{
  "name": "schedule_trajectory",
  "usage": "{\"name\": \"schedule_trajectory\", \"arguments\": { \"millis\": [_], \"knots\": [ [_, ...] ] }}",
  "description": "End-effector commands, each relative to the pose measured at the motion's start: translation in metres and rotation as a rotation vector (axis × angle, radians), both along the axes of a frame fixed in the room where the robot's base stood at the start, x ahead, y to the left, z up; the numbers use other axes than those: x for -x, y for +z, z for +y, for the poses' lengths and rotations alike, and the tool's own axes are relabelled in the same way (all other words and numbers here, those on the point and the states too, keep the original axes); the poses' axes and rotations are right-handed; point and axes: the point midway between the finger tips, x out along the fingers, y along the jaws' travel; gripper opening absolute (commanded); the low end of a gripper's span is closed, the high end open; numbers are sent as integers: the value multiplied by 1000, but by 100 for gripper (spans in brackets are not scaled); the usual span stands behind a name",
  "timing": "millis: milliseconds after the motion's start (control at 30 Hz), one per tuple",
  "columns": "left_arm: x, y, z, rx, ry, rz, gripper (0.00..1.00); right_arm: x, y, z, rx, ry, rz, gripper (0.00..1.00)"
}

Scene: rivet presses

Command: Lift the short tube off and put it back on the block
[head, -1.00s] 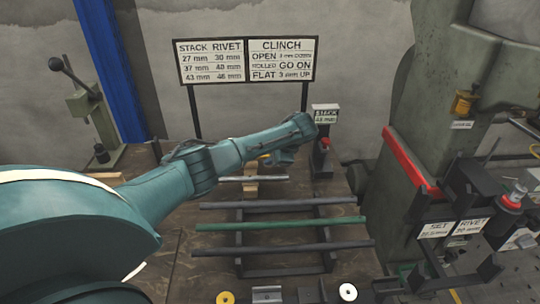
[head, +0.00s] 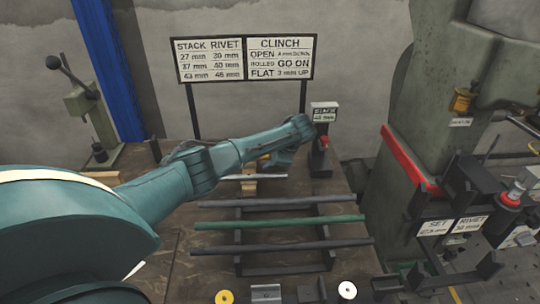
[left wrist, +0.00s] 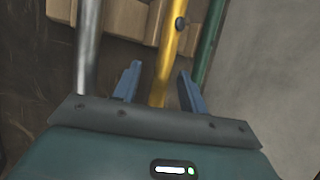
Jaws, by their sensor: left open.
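My left gripper (left wrist: 160,78) is open. In the left wrist view its two blue fingers stand on either side of a yellow tube (left wrist: 172,45), which has a dark spot on it. I cannot tell whether the fingers touch it. A silver tube (left wrist: 88,45) lies to the left of the fingers and a green tube (left wrist: 210,40) to the right. A wooden block (left wrist: 125,18) lies under the tubes. In the head view, my left arm hides most of the yellow tube (head: 264,157). The silver tube (head: 240,177) and the wooden block (head: 249,188) show below the gripper. My right gripper is not in view.
A rack with long grey and green bars (head: 280,222) stands nearer on the bench. A sign board (head: 245,60) and a small labelled post (head: 323,112) stand behind. A large press (head: 425,130) takes up the right side, a small lever press (head: 85,110) the left.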

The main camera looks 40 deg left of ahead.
Motion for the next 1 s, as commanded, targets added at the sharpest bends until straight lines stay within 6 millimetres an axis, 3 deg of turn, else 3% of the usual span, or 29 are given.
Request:
{"name": "schedule_trajectory", "arguments": {
  "millis": [167, 500, 700, 1000],
  "knots": [
    [0, 8, -6, 1, -3, -2, 42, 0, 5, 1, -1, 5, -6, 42],
    [8, 67, -51, 0, -3, -4, 42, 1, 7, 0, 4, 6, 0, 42],
    [12, 93, -71, 1, -2, -2, 42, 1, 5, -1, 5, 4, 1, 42],
    [14, 105, -80, 0, 0, 0, 42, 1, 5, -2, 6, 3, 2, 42]
  ]
}}
